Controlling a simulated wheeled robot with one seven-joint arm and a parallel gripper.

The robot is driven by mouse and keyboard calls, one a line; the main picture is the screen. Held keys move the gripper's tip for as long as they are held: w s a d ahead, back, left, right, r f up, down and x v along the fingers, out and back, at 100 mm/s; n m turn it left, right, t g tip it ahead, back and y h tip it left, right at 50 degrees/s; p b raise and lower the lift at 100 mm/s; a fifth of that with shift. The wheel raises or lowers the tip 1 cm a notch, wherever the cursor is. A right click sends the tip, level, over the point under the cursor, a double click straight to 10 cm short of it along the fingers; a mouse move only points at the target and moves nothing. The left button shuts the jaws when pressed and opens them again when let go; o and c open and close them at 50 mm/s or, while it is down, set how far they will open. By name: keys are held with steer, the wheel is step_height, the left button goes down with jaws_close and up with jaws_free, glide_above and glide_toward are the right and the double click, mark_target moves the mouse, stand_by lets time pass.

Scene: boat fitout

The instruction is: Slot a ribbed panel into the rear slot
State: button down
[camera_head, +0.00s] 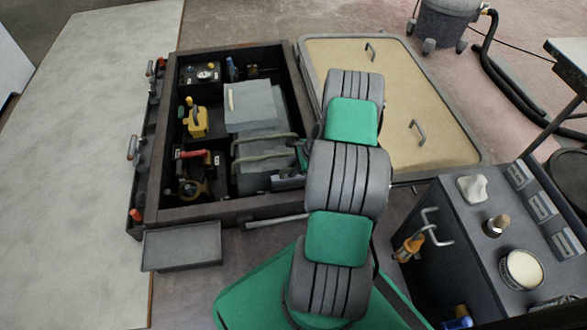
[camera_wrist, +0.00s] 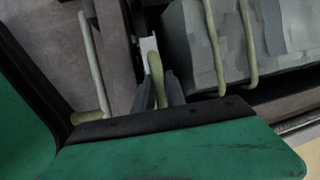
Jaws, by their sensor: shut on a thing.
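In the wrist view my gripper (camera_wrist: 158,82) is shut on a narrow pale green bar (camera_wrist: 155,72). A thin whitish piece (camera_wrist: 148,48) shows just beyond the bar; I cannot tell whether this is the ribbed panel. In the head view my arm hides most of the gripper, at the right side of the dark open bay (camera_head: 222,207). Grey blocks (camera_head: 250,105) fill the bay's right half, with pale tubes (camera_head: 264,137) across the nearer ones. These tubes also show right of my gripper in the wrist view (camera_wrist: 213,45). I cannot make out the rear slot.
The bay's left half holds a yellow fitting (camera_head: 196,122), a gauge and a red-handled valve (camera_head: 192,153). A tan hatch panel (camera_head: 400,110) lies to the right. A grey tray (camera_head: 182,246) sits in front. A dark cart (camera_head: 470,235) with a tin stands at the right.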

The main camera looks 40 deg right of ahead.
mark_target(293, 184)
steer(key=shift+f+b, duration=2.25)
steer(key=shift+f, duration=2.4)
steer(key=c, duration=1.3)
jaws_free()
steer(key=shift+f, duration=0.1)
steer(key=shift+s, duration=0.1)
